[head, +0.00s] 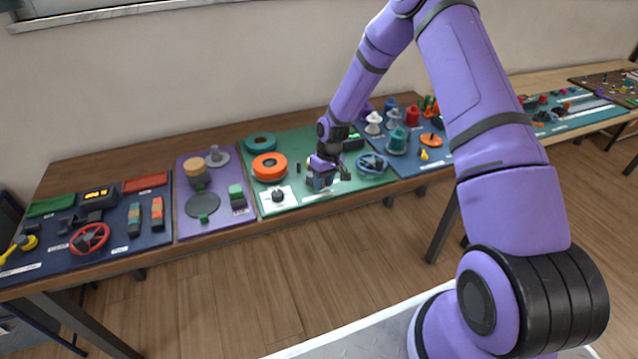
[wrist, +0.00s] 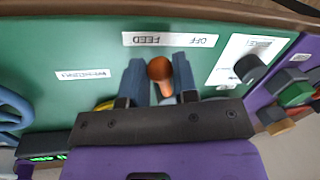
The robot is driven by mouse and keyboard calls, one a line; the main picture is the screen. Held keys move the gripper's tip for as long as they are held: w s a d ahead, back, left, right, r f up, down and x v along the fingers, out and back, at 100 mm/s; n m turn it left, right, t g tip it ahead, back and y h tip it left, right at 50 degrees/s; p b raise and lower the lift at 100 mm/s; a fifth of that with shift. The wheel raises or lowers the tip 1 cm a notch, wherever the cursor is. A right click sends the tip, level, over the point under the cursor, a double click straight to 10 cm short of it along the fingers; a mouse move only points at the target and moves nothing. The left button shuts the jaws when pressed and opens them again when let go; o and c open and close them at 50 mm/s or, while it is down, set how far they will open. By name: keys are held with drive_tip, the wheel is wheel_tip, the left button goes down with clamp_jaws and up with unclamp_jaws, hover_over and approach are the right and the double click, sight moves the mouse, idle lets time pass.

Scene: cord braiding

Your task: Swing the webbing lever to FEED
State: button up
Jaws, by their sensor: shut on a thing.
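The webbing lever's rounded brown-orange knob (wrist: 160,70) shows in the wrist view between the two fingers of my gripper (wrist: 160,80). The fingers are shut on it. A white label strip (wrist: 178,40) beside the knob reads FEED and OFF, upside down in this view. The knob is nearer the word FEED than the word OFF. In the head view my gripper (head: 322,181) is low over the front part of the green board (head: 300,150), and it hides the lever there.
A white-plated black dial (wrist: 250,68) is right of my gripper in the wrist view. A blue handwheel (head: 372,163) stands right of it in the head view. Orange (head: 270,166) and teal (head: 260,143) rings lie at left. A box with a green display (wrist: 47,157) is close by.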

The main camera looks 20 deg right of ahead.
drive_tip(key=shift+w+d+n, duration=0.35)
drive_tip(key=shift+d+n, duration=0.25)
drive_tip(key=shift+n, duration=0.6)
drive_tip(key=shift+g, duration=0.3)
drive_tip(key=o, duration=0.9)
drive_tip(key=shift+r, duration=0.1)
drive_tip(key=shift+v, duration=5.3)
